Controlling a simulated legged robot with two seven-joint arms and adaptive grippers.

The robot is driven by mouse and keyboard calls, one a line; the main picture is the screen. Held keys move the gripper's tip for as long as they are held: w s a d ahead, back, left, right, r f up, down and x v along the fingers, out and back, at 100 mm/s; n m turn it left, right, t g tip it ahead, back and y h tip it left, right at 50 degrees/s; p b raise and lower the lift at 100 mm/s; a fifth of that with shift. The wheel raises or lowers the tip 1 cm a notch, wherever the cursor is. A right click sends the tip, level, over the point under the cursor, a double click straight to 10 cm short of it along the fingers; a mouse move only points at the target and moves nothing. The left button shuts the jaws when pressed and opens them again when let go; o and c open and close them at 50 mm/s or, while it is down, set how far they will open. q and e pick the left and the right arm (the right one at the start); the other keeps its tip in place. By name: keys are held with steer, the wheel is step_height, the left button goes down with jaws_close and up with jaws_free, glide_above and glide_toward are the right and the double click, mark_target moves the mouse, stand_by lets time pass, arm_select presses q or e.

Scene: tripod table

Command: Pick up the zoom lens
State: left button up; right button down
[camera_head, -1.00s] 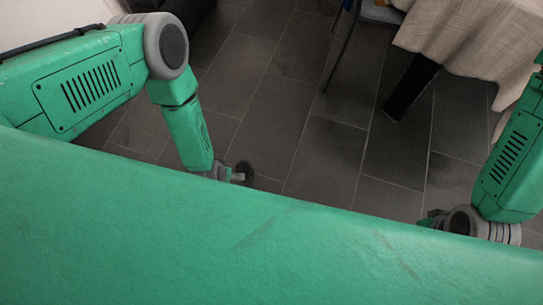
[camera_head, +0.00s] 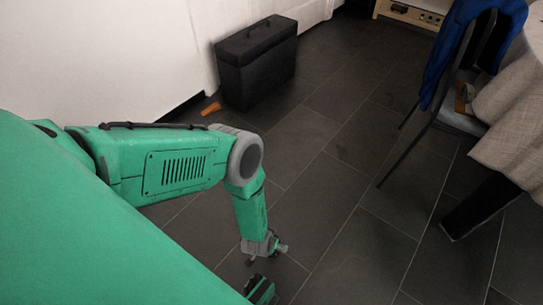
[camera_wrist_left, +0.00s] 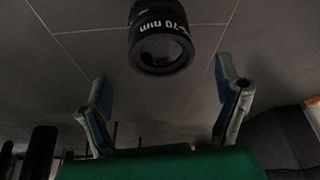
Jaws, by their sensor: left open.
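The zoom lens (camera_wrist_left: 160,38) is a black cylinder with white lettering ending in "70 mm". It shows at the top centre of the left wrist view, cut off by the upper edge, its round glass end towards the camera. My left gripper (camera_wrist_left: 162,76) is open, with one finger on either side below the lens and a gap to each. In the head view my left gripper (camera_head: 268,246) hangs low over the dark floor. I cannot make out the lens there.
A black case (camera_head: 257,65) stands by the white wall, with a small orange-brown thing (camera_head: 210,108) beside it. A chair with a blue cloth (camera_head: 463,45) and a cloth-covered table (camera_head: 515,110) stand at the right. The tiled floor (camera_head: 340,170) between them is clear.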

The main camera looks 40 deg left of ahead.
arm_select(q)
steer(key=f, duration=0.1)
steer(key=f+b, duration=0.1)
steer(key=f, duration=0.1)
steer(key=shift+w+a+f+b, duration=0.2)
steer(key=shift+w+a+b, duration=0.05)
steer(key=shift+a+b, duration=0.05)
steer(key=shift+w+f, duration=0.15)
steer(key=shift+f, duration=0.1)
steer(key=shift+d+r, duration=0.15)
steer(key=shift+d, duration=0.05)
steer(key=c, duration=0.5)
steer(key=shift+a, duration=0.1)
steer(key=c, duration=1.2)
steer(key=shift+c, duration=0.2)
